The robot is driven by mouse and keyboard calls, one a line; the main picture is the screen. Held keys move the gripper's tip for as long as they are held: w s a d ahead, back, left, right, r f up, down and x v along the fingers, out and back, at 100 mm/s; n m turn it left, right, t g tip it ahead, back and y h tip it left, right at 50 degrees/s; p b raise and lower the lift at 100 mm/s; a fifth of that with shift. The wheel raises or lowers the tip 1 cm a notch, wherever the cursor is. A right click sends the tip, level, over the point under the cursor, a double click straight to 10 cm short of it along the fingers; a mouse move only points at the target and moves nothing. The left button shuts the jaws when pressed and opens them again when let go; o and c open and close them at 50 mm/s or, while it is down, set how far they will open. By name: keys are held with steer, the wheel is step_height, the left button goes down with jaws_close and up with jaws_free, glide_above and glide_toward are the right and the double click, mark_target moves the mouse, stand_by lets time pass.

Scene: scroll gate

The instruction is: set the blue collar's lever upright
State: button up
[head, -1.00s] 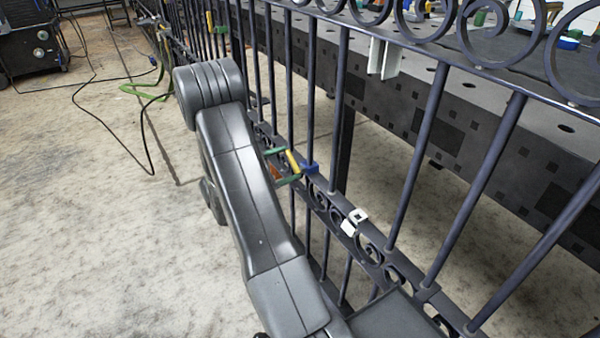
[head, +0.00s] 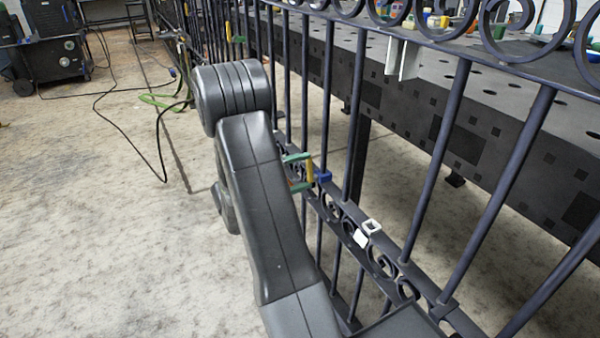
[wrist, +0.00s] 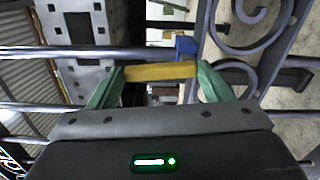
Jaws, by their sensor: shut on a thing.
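The blue collar (head: 324,177) sits on the dark gate, beside the scrollwork band. It also shows in the wrist view (wrist: 186,46) just beyond the lever. The yellow lever (head: 310,171) stands close to vertical in the head view, next to the collar. In the wrist view the lever (wrist: 160,71) lies across the picture between two green fingers. My gripper (wrist: 158,76) is shut on the lever, one finger at each end of the yellow part. The gripper's green fingers (head: 298,172) also show in the head view. The join between lever and collar is not clear.
A white collar (head: 371,227) sits nearer on the same band. White plates (head: 402,58) hang under the top scrolls. A perforated dark table (head: 480,110) stands behind the bars. The floor (head: 110,240) left of the gate is open, with cables farther back.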

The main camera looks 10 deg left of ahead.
steer(key=shift+s+d+m, duration=0.1)
steer(key=shift+s+m, duration=0.05)
steer(key=shift+m, duration=0.45)
steer(key=o, duration=1.4)
steer(key=shift+s, duration=0.1)
steer(key=p+v, duration=0.3)
steer(key=v, duration=1)
steer(key=shift+s+a+p, duration=0.25)
steer(key=shift+a+p, duration=0.1)
steer(key=shift+w+d, duration=0.1)
